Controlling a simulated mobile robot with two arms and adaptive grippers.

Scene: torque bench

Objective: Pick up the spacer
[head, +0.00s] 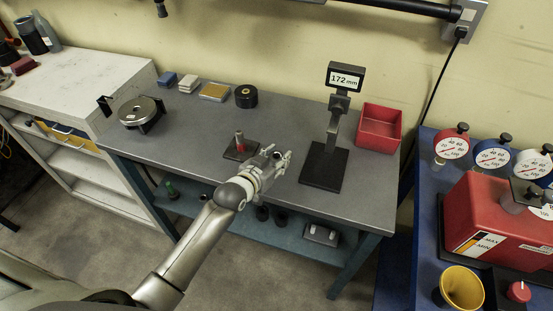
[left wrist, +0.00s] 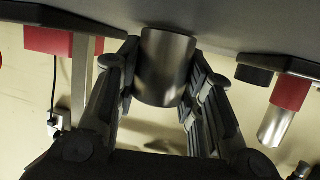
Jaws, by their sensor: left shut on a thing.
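The spacer, a plain grey metal cylinder (left wrist: 166,66), is between the fingers of my left gripper (left wrist: 160,88) in the left wrist view. The fingers are shut on its sides. That view appears upside down, with the bench top along its upper edge. I cannot tell whether the spacer touches the bench. In the head view my left gripper (head: 280,160) is low over the front middle of the bench, and it largely hides the spacer. My right gripper is not in view.
Just left of the gripper, a black base holds a red and metal post (head: 240,141). A gauge stand reading 172 mm (head: 344,78) is to the right, with a red bin (head: 380,128) behind. A round metal device (head: 139,111) sits at left. The grey bench (head: 200,133) has clear room left of the post.

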